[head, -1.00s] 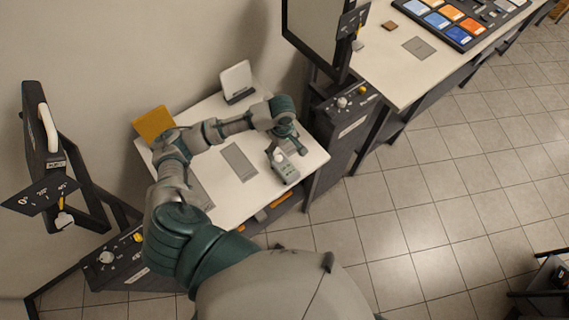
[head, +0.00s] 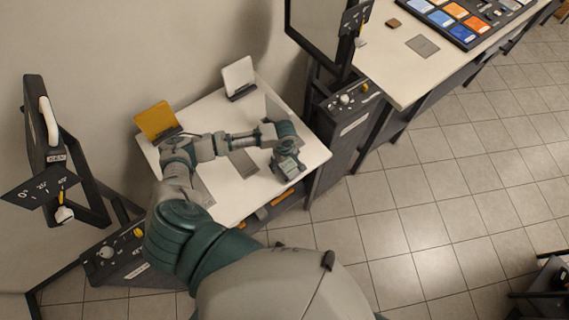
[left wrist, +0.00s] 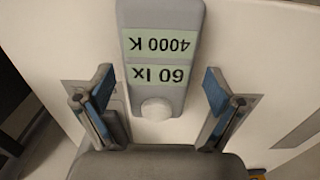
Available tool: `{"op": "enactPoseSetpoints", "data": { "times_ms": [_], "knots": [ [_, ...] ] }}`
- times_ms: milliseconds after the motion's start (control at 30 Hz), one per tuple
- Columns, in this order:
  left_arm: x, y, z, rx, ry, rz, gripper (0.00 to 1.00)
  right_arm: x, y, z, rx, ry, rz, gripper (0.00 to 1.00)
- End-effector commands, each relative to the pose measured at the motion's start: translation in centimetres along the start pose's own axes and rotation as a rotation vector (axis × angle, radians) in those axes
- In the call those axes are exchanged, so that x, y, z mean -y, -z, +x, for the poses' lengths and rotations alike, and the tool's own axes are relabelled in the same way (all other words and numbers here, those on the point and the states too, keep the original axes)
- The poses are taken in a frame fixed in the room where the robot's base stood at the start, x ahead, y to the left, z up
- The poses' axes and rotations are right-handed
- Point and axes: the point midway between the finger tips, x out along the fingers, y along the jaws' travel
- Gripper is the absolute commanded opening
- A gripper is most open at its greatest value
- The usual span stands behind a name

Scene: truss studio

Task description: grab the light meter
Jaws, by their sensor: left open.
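The light meter (head: 291,170) is a grey handheld device lying on the small white table (head: 232,206), near its right edge. In the left wrist view, the light meter (left wrist: 163,50) shows a green display reading "60 lx" and "4000 K" upside down, with a white dome at its near end. My left gripper (head: 285,155) is over the meter and hides part of it in the head view. In the left wrist view, my left gripper (left wrist: 160,92) is open, with one blue-padded finger on each side of the meter and gaps between. My right gripper is out of view.
A yellow card (head: 156,120) and a white card (head: 238,75) stand at the table's back. Grey flat patches mark the tabletop. Dark frames with knobs stand left (head: 50,150) and right (head: 345,110). A longer table (head: 390,65) with coloured tiles is at upper right.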

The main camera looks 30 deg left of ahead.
Motion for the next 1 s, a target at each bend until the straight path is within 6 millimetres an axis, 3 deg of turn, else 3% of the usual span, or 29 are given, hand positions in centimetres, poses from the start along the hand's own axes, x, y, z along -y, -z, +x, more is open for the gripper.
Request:
{"op": "enactPoseSetpoints", "data": {
  "times_ms": [100, 300, 367, 400, 767, 1000],
  "knots": [
    [-0.1, -0.2, -0.1, -0.001, 0.0, 0.001, 0.91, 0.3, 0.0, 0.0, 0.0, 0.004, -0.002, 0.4],
    [-0.1, -0.2, -0.1, -0.001, 0.0, 0.001, 0.41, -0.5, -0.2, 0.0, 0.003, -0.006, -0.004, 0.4],
    [-0.1, -0.1, -0.1, 0.0, 0.0, 0.001, 0.26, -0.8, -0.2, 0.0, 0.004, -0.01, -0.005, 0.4],
    [0.0, 0.0, -0.1, 0.001, 0.0, 0.001, 0.24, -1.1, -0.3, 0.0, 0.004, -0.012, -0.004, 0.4],
    [0.0, 0.1, -0.5, 0.001, -0.001, 0.0, 0.23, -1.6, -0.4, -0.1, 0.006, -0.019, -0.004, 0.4],
    [-0.1, -0.1, -3.4, 0.001, -0.003, 0.0, 0.23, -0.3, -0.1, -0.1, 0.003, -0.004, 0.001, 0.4]
  ]
}}
